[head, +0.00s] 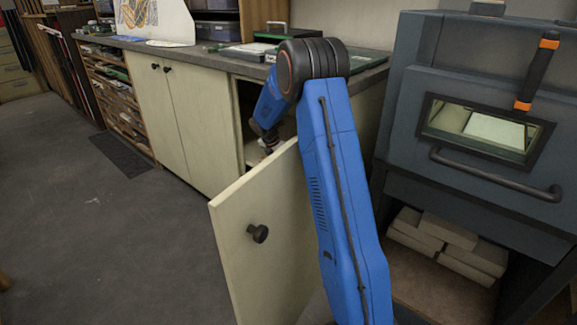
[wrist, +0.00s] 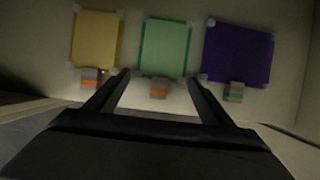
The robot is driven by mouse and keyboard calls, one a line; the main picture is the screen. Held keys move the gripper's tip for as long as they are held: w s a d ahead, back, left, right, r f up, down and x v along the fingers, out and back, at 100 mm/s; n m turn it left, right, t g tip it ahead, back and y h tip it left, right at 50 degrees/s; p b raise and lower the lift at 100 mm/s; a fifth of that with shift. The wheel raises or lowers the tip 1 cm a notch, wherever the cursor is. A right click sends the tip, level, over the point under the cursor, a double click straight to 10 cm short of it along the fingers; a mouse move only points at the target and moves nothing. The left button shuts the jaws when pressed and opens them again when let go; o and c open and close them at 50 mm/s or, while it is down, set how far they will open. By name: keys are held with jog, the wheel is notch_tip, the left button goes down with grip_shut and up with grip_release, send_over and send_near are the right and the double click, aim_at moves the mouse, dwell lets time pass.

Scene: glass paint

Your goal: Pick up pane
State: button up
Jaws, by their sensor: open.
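In the wrist view, three flat panes stand or lie in a row inside a pale compartment: a yellow pane (wrist: 96,39) at left, a green pane (wrist: 165,48) in the middle and a purple pane (wrist: 238,54) at right. Each has small pale corner pieces and a small block with a coloured band at its near edge. In the head view my arm reaches into the open cabinet, and the panes are hidden.
The open cabinet door (head: 262,235) stands close to my arm. The grey counter (head: 190,48) runs above the cabinet. A dark kiln-like oven (head: 475,195) with a handle stands at right, with pale bricks (head: 447,240) below. The floor (head: 105,235) at left is clear.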

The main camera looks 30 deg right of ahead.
jog(key=c, duration=0.8)
jog(key=shift+r, duration=0.1)
jog(key=shift+r, duration=0.55)
notch_tip(320, 180, up, 3)
jog(key=shift+f, duration=0.15)
jog(key=shift+s+a+r, duration=0.45)
jog(key=shift+s+a, duration=0.6)
jog(key=shift+a, duration=1.8)
jog(key=shift+s+a+r, duration=0.4)
jog(key=shift+s+a, duration=0.6)
jog(key=shift+a, duration=1.8)
jog(key=shift+s+a+r, duration=0.45)
jog(key=shift+s+a, duration=0.6)
jog(key=shift+a, duration=1.8)
